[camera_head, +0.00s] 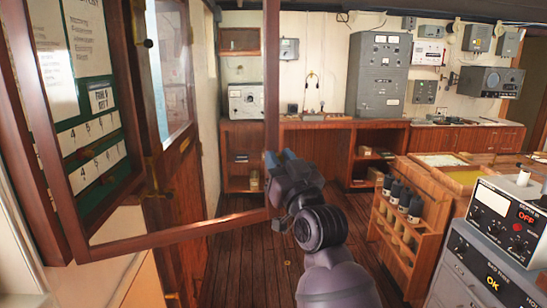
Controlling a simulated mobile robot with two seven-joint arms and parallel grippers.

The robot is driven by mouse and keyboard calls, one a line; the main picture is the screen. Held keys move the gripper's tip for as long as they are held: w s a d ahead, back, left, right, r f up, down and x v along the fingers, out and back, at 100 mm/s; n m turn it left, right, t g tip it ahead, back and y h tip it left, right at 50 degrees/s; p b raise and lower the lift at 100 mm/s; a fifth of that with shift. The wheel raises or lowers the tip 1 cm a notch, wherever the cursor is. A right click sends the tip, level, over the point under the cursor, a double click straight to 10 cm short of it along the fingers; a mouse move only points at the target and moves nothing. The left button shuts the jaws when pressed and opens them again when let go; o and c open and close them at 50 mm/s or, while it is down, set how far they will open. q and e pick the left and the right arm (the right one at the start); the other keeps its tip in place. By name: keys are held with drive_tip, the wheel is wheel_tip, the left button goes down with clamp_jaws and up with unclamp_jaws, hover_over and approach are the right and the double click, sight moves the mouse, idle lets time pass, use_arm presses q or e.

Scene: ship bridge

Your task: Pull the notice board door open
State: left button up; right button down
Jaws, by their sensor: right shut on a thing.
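The notice board (88,110) hangs on the left wall, with green and white papers and rows of numbered cards. Its door (272,80) is a dark wooden frame, swung well out from the board. The bottom rail runs from the left to the middle of the view, and the room shows through the frame. My right gripper (280,162) is at the lower part of the door's upright free edge, with blue fingertips shut on it. The gripper body partly hides the lower corner of the frame. My left gripper is not in view.
A wooden rack with bottles (398,225) and a grey console (490,262) stand at the right, near my right arm. A wooden room door (180,200) is behind the frame. The plank floor (250,258) is clear in the middle.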

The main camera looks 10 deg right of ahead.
drive_tip(key=shift+s+d, duration=0.1)
drive_tip(key=shift+s, duration=0.25)
idle(0.3)
drive_tip(key=c, duration=1)
unclamp_jaws()
drive_tip(key=shift+o, duration=0.2)
drive_tip(key=shift+s, duration=0.1)
drive_tip(key=b+v, duration=0.2)
drive_tip(key=v, duration=0.8)
drive_tip(key=shift+s+f, duration=0.2)
drive_tip(key=shift+s, duration=0.1)
